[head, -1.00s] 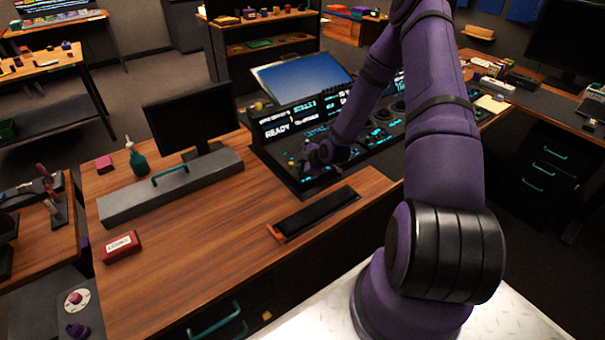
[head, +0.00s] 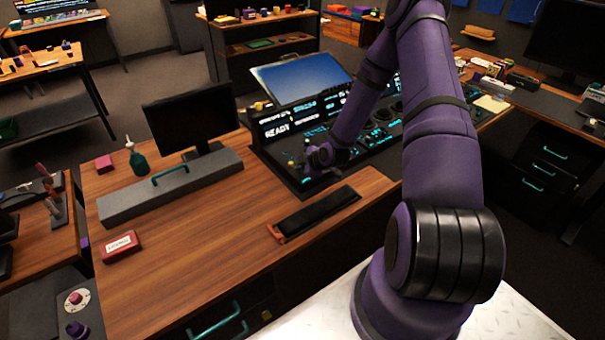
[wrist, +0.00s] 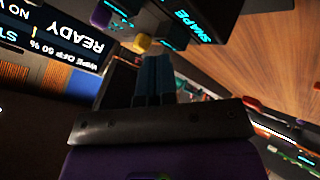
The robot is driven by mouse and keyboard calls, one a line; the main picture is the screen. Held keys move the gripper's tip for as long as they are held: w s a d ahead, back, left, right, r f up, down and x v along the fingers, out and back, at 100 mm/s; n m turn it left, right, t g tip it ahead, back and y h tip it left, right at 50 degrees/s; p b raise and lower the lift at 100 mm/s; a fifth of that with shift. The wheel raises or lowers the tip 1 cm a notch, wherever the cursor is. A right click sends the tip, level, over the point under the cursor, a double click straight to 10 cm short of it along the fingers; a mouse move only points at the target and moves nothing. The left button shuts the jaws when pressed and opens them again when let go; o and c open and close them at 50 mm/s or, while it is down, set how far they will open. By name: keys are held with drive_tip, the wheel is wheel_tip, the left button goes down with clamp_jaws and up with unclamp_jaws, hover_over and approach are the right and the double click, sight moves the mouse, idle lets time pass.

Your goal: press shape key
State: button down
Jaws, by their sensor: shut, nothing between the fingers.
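The control panel (head: 262,155), black with cyan-lit keys and a READY display, stands at the back of the desk. In the wrist view a cyan SHAPE label (wrist: 193,19) shows at the top, beyond my fingertips and slightly right; the key itself is not clearly made out. My gripper (wrist: 154,62) is shut and empty, its two dark fingers together. A yellow knob (wrist: 142,43) shows just past the fingertips, and a purple knob (wrist: 101,15) farther left. In the head view my gripper (head: 312,165) is over the panel's left part; whether it touches anything cannot be told.
A tilted screen (head: 300,77) stands behind the panel. A dark monitor (head: 190,115), a grey bar with a teal handle (head: 170,186), a green bottle (head: 138,160) and a red box (head: 121,246) are on the desk. A black wrist-rest strip (head: 315,213) lies before the panel.

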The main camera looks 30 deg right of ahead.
drive_tip(key=shift+f, duration=0.4)
idle(0.4)
idle(0.4)
drive_tip(key=shift+r, duration=0.95)
drive_tip(key=shift+r, duration=2.5)
idle(0.4)
wheel_tip(320, 180, up, 4)
drive_tip(key=shift+f, duration=0.15)
idle(0.5)
